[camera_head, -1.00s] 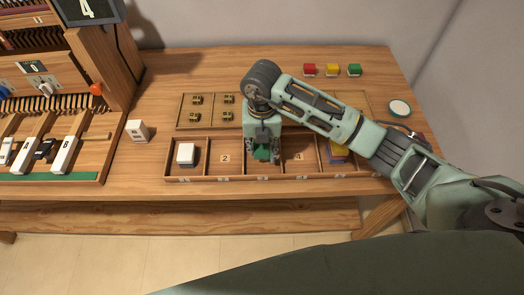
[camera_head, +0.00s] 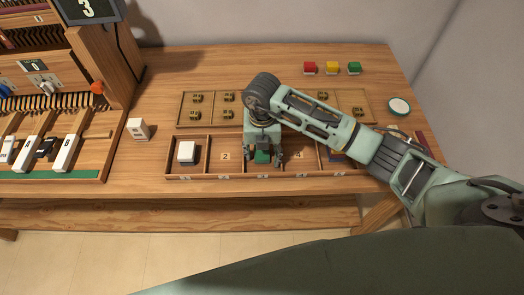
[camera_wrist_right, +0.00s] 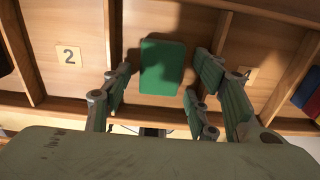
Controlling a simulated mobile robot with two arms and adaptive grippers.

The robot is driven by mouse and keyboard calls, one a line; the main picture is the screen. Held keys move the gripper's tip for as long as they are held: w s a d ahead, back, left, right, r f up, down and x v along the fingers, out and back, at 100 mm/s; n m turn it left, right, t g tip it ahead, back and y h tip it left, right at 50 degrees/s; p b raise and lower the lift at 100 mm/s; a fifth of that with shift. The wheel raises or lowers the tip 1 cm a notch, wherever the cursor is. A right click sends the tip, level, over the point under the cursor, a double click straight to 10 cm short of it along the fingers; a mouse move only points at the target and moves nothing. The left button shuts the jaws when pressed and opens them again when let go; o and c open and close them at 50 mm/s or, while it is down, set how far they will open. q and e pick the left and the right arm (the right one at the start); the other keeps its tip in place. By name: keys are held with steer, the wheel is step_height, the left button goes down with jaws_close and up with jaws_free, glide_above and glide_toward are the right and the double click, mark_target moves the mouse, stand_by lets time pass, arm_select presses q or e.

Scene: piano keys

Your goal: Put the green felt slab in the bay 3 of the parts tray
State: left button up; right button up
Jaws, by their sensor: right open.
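The green felt slab (camera_head: 262,156) is in bay 3 of the parts tray (camera_head: 205,179), between the bays labelled 2 and 4. In the right wrist view the slab (camera_wrist_right: 162,67) lies flat between the bay's two dividers, apart from both. My right gripper (camera_head: 264,158) is over bay 3 and points down. In the right wrist view its fingers (camera_wrist_right: 165,100) are spread open on either side of the slab, with gaps between them and it. Part of the slab is hidden in the head view. My left gripper is not in view.
Bay 1 holds a white block (camera_head: 186,151); bay 2 is empty. Stacked coloured slabs sit in bay 5, partly hidden by my arm. Behind is a shallow tray (camera_head: 211,105) with brass pieces.

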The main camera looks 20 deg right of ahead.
mark_target(262, 154)
steer(key=shift+r, duration=0.1)
steer(key=shift+r, duration=0.25)
step_height(262, 154, up, 12)
steer(key=b, duration=0.2)
steer(key=shift+f, duration=0.15)
